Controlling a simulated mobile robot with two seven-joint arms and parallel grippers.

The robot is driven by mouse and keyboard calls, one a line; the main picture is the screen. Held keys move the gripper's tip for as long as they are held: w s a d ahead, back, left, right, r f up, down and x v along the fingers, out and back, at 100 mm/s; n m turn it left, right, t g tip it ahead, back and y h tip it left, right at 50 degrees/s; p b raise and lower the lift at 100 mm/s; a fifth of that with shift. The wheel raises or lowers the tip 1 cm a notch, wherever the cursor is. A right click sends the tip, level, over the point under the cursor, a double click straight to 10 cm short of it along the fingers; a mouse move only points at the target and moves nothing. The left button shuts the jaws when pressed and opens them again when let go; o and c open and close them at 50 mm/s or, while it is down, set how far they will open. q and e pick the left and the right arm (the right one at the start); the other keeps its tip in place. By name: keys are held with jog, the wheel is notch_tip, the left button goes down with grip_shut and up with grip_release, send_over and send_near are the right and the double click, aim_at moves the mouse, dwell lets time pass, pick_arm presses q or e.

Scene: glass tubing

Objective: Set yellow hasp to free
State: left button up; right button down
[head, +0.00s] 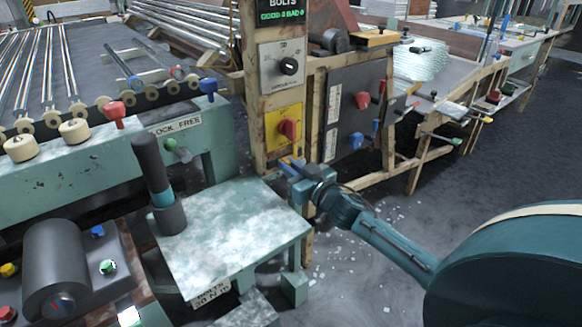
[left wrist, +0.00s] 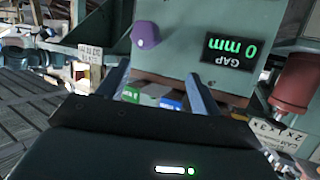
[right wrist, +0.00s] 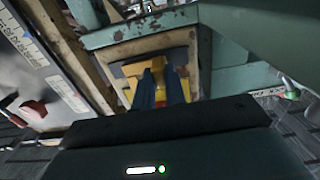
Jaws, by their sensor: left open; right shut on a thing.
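The yellow hasp (right wrist: 184,78) shows in the right wrist view, low on a timber-framed post and between the fingertips of my right gripper (right wrist: 160,80). In the head view my right gripper (head: 287,165) is at the post, just below the yellow panel with a red rotary handle (head: 287,130). Its fingers are shut on the yellow hasp, which they partly hide. The hasp's exact angle cannot be told. My left gripper (left wrist: 158,88) is outside the head view. In the left wrist view its fingers are spread and empty, before a green machine with a purple knob (left wrist: 145,35).
A "LOCK FREE" label (head: 176,126) is on the green machine left of the post. A worn light-green table (head: 225,225) stands in front of the post. A grey panel with red and blue knobs (head: 345,115) is right of it. A "GAP 0 mm" display (left wrist: 231,50) faces my left gripper.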

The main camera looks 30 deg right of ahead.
aim_at(270, 164)
jog(key=shift+a+r+p, duration=0.15)
jog(key=shift+a+p, duration=0.35)
jog(key=shift+a, duration=0.45)
jog(key=shift+s+a, duration=0.1)
jog(key=shift+a, duration=0.35)
jog(key=c, duration=1.4)
grip_release()
jog(key=shift+a, duration=0.15)
jog(key=shift+c, duration=0.2)
pick_arm(q)
jog(key=shift+s+a+r+n, duration=0.15)
jog(key=shift+a+r+n, duration=0.15)
jog(key=shift+r, duration=0.3)
pick_arm(e)
jog(key=shift+s, duration=0.2)
pick_arm(q)
jog(key=shift+s+a+r+n+p, duration=0.15)
jog(key=shift+a+r+p, duration=0.05)
jog(key=shift+r+p, duration=0.35)
jog(key=shift+s+a+r+n+p, duration=0.1)
jog(key=shift+a+r+n+p, duration=0.05)
jog(key=shift+r+p, duration=0.35)
pick_arm(e)
jog(key=s+d, duration=0.1)
jog(key=s, duration=1.1)
jog(key=shift+s, duration=0.35)
pick_arm(q)
jog(key=shift+w, duration=0.1)
pick_arm(e)
jog(key=shift+d, duration=0.1)
